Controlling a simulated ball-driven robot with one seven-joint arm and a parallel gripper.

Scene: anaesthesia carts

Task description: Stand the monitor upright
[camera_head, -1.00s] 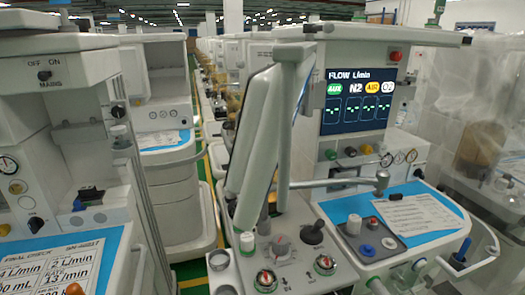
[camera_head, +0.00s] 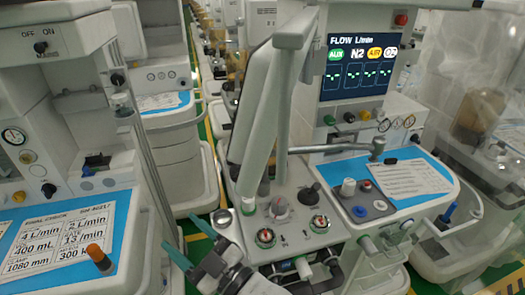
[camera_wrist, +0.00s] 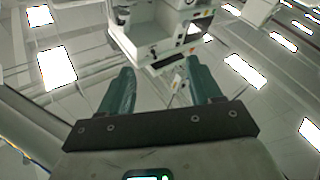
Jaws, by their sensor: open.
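The monitor (camera_head: 249,108) is a pale panel seen nearly edge-on in the head view, leaning with its top to the right. A grey post and arm (camera_head: 275,90) stand in front of it and hide part of it. My gripper (camera_head: 187,235) shows at the bottom of the head view, below and left of the monitor, apart from it. Its two teal fingers are open with nothing between them. The wrist view also shows the open gripper (camera_wrist: 160,72), with white equipment beyond it; I cannot tell whether the monitor is there.
A knob panel (camera_head: 295,222) lies under the monitor. A lit flow display (camera_head: 357,68) and a blue worktop (camera_head: 425,165) with paper are to the right. Another cart with a printed card (camera_head: 60,240) and orange knob (camera_head: 95,252) stands left. An aisle runs between carts.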

